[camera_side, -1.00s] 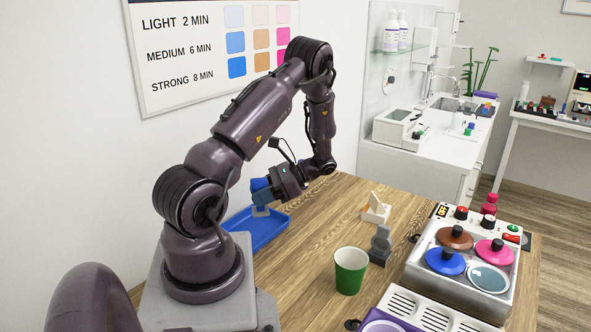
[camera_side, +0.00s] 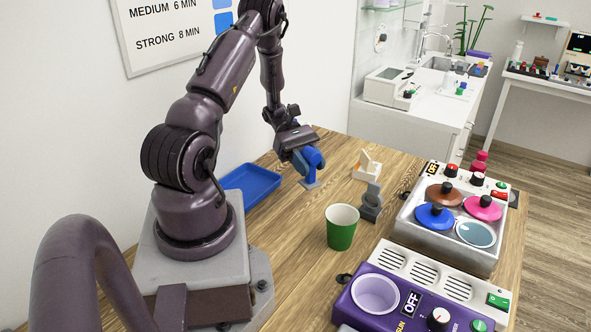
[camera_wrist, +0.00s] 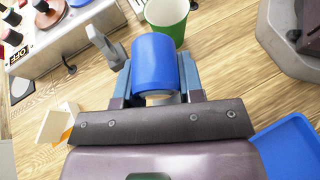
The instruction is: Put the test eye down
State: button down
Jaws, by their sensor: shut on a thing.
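My gripper (camera_side: 305,160) is shut on a blue, drum-shaped piece (camera_side: 314,156), which I take for the test eye. The piece is held sideways over the wooden table, right of the blue tray (camera_side: 252,183). In the wrist view this blue piece (camera_wrist: 155,62) sits between the two blue-grey fingers (camera_wrist: 155,80), with a pale end towards my palm. A grey-blue part shows below it in the side view, at or just above the table; I cannot tell whether it touches. A small grey upright stand (camera_side: 371,203) is nearby on the right, apart from the gripper.
A green cup (camera_side: 341,232) stands in front of the grey stand. A pale wedge-shaped holder (camera_side: 366,168) lies behind it. A heater with several lidded pots (camera_side: 448,236) and a purple unit (camera_side: 397,300) fill the right side. Bare table (camera_side: 290,222) lies between tray and cup.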

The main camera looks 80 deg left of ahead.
aim_at(309, 187)
jog(key=shift+f, duration=3.3)
jog(key=shift+f, duration=0.6)
jog(key=c, duration=0.7)
grip_release()
jog(key=shift+o, duration=0.2)
